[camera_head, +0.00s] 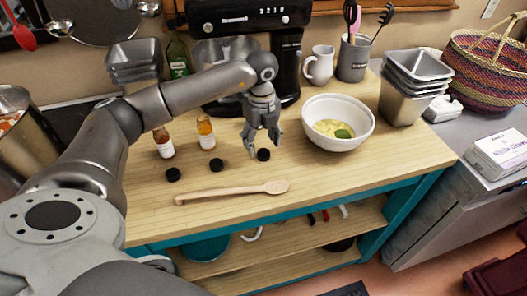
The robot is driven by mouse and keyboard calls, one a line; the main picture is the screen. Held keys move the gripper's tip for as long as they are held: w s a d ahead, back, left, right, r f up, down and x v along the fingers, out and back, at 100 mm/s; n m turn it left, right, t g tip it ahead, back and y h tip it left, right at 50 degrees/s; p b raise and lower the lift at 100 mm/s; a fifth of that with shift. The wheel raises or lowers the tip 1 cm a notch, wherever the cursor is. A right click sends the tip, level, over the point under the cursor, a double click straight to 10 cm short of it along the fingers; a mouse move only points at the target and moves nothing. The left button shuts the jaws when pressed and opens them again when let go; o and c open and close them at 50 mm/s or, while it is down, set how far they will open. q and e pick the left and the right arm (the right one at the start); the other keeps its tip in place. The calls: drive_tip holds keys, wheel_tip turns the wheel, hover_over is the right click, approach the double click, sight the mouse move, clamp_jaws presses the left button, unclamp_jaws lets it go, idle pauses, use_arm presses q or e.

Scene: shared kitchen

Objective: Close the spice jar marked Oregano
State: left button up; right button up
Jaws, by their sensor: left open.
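Two small glass spice jars with white labels stand on the wooden counter (330,170), a red-brown one (163,143) at left and an orange one (206,132) to its right. Both look uncapped. Their labels are too small to read, so I cannot tell which is Oregano. Three black lids lie in front: a left lid (173,174), a middle lid (216,165) and a right lid (264,155). My left gripper (265,149) is open and points down at the right lid, its fingers around or just above it; contact is unclear. It may hide something behind it. My right gripper is out of view.
A wooden spoon (232,192) lies along the counter's front. A white bowl (338,121) with food stands right of my gripper. A black coffee machine (290,55) and a green bottle (178,58) stand behind. Stacked metal tins (405,95) stand at right.

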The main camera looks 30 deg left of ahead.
sight(263, 152)
use_arm(q)
drive_tip(key=shift+w+d+f+p, duration=0.15)
drive_tip(key=shift+f+p, duration=0.2)
drive_tip(key=shift+f, duration=1.4)
drive_tip(key=c, duration=0.7)
